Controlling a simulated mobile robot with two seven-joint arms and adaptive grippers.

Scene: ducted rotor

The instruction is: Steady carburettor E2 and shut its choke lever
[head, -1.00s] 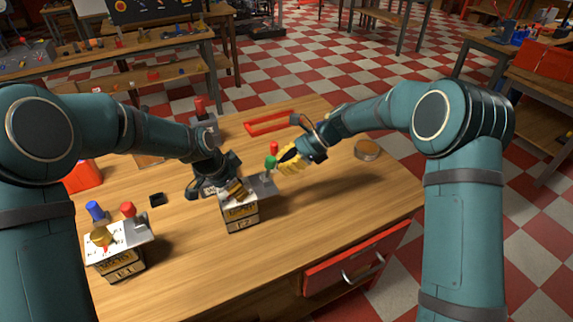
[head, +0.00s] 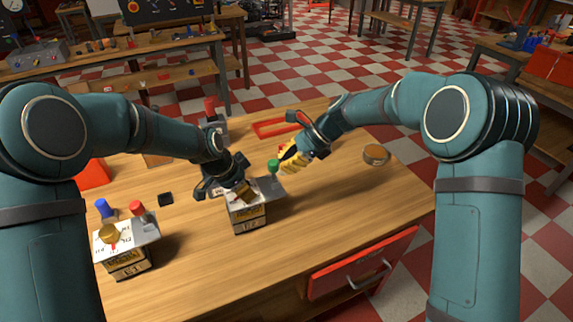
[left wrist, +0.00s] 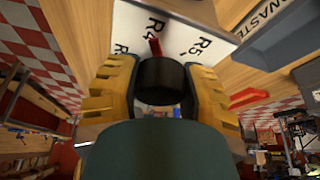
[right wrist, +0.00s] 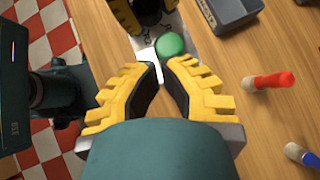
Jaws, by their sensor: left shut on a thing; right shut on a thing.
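A green ball knob (head: 273,166) stands at the plate's right edge. My right gripper (head: 287,160) is shut on it at the fingertips. In the right wrist view the green ball (right wrist: 170,45) shows just beyond the tips, so the exact contact is unclear.
A similar unit, E1 (head: 127,262), with blue and red knobs stands at the left. A dark tray (right wrist: 232,12) is close to the left gripper. The bench front right is clear.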

